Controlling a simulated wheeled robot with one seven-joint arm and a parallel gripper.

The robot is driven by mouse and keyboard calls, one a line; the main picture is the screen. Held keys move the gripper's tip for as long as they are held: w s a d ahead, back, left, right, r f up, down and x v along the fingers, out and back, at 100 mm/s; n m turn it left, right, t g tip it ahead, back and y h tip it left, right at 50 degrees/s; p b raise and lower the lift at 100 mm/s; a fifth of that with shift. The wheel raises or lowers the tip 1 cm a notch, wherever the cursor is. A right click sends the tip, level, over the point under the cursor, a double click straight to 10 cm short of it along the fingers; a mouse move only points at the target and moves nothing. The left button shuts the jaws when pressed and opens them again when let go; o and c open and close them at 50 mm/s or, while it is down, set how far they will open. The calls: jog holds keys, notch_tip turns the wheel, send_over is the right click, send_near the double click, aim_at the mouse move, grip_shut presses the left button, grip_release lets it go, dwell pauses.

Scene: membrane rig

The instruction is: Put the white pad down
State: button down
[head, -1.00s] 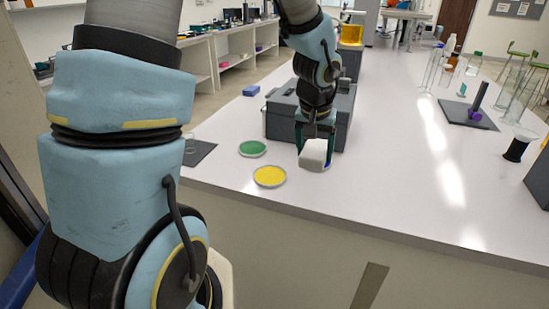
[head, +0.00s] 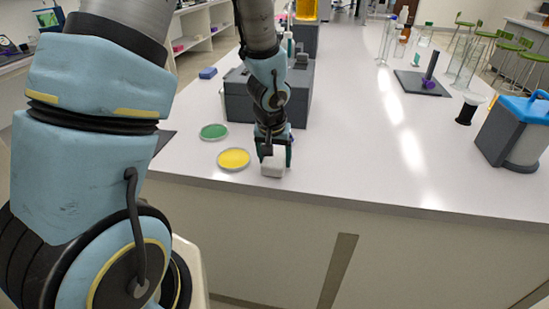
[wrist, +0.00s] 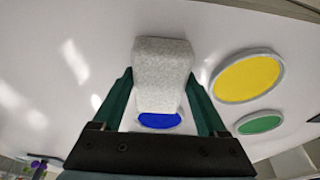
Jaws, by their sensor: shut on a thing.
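The white pad (head: 274,164) is a pale, block-like piece held between the fingers of my gripper (head: 273,150) near the front edge of the bench. In the wrist view the pad (wrist: 164,70) sits between the two green fingers. A blue disc with a pale rim (wrist: 160,121) shows partly behind the pad there. In the head view the blue disc is hidden by the pad and gripper. I cannot tell whether the pad touches the bench.
A yellow dish (head: 233,158) and a green dish (head: 214,131) lie left of my gripper. A grey box (head: 238,98) stands behind them. A blue-lidded container (head: 515,130) stands at the right. The bench top (head: 370,160) right of the gripper is clear.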

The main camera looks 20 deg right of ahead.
jog(key=shift+f, duration=0.1)
grip_release()
jog(key=shift+r, duration=0.55)
jog(key=p+v, duration=0.1)
jog(key=v, duration=1)
jog(key=shift+s, duration=0.15)
